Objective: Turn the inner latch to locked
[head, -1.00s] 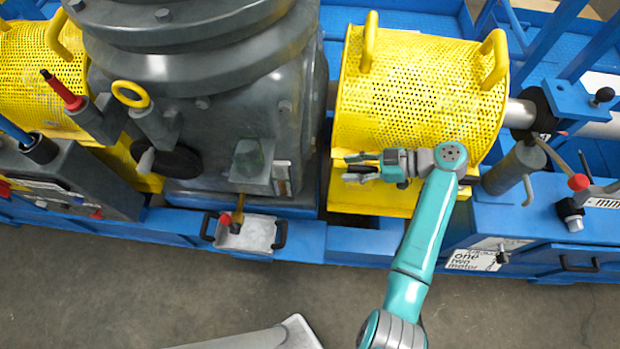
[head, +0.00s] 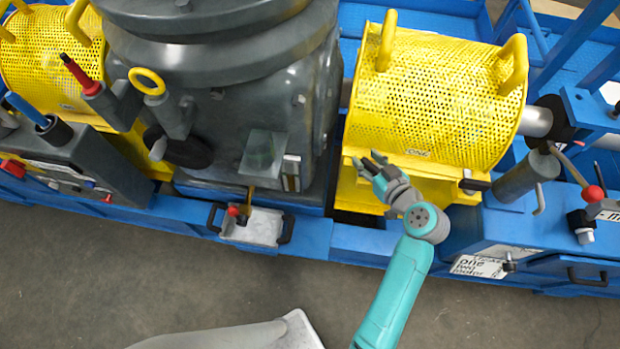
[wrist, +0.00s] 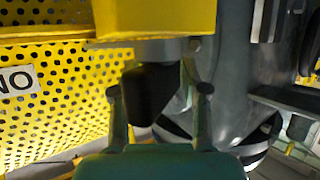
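In the wrist view, a black latch handle (wrist: 152,88) hangs under a yellow bracket of the guard, on a grey metal pivot. My gripper (wrist: 160,105) is open, with one finger on each side of the handle. I cannot tell whether either finger touches it. In the head view my gripper (head: 370,164) reaches the lower left corner of the yellow perforated guard (head: 435,100), on the side by the grey gearbox. The latch there is hidden by the fingers. A second black latch (head: 474,185) sits at the guard's lower right.
The big dark grey gearbox (head: 225,105) stands close left of my gripper. A grey cylinder with a bent handle (head: 525,175) and a red-knobbed lever (head: 592,192) stand to the right. The floor in front (head: 450,325) is clear.

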